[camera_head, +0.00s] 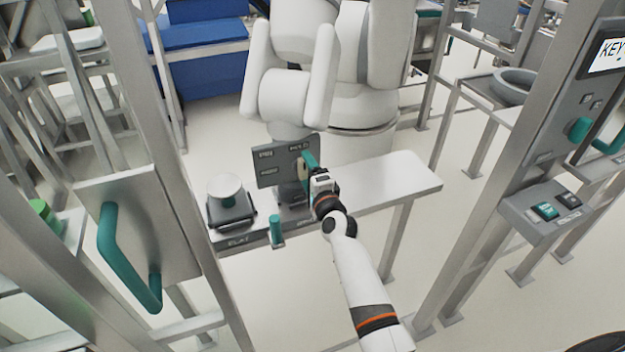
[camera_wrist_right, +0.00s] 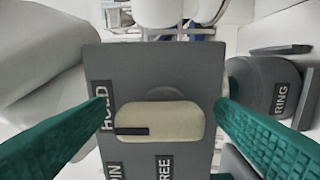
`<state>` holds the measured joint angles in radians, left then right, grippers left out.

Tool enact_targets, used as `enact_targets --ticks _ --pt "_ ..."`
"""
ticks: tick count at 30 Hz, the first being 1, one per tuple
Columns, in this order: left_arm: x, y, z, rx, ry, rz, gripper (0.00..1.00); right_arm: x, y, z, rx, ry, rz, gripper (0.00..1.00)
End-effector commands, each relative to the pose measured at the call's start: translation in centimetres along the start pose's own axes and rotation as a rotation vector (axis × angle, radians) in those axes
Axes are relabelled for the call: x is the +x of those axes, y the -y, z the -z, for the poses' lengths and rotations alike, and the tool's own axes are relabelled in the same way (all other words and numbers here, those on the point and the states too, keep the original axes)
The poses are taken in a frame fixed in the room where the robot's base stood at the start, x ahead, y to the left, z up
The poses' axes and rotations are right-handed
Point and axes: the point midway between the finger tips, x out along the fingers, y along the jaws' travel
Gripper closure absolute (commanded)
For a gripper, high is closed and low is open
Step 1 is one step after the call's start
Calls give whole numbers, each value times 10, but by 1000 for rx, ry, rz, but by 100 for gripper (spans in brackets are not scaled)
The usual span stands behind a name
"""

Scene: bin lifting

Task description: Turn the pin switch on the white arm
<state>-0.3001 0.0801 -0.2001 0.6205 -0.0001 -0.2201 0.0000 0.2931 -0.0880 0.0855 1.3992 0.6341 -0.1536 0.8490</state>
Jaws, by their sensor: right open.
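The pin switch is a cream rounded knob (camera_wrist_right: 175,122) with a dark bar mark near one end. It sits on a grey panel (camera_wrist_right: 130,65) with labels reading HOLD, FREE and one partly hidden that ends in "IN". In the head view the panel (camera_head: 272,167) stands upright on the bench, in front of the large white arm (camera_head: 350,100). My right gripper (camera_head: 308,163) is at the panel's right side. In the right wrist view its teal fingers (camera_wrist_right: 160,110) are open, one on each side of the knob, with visible gaps. My left gripper is out of view.
The white bench (camera_head: 395,180) has clear room at right. A round white-topped device (camera_head: 228,190) and a teal post (camera_head: 276,231) stand left of my right gripper. Metal frames flank the bench, with a teal handle (camera_head: 125,265) at left and a control box (camera_head: 548,212) at right.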

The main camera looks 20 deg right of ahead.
Motion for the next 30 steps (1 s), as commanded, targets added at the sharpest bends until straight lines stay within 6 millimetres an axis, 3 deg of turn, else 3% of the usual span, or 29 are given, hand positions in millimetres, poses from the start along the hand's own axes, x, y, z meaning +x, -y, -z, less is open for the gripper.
enact_targets --ticks 5,18,24,30 --pt "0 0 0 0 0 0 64 -21 2 0 1 1 2 22" --pt "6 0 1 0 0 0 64 -104 2 0 1 0 3 22" --pt "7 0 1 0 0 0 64 -118 1 0 2 0 2 22" --pt "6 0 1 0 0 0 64 -118 0 0 2 0 1 22"
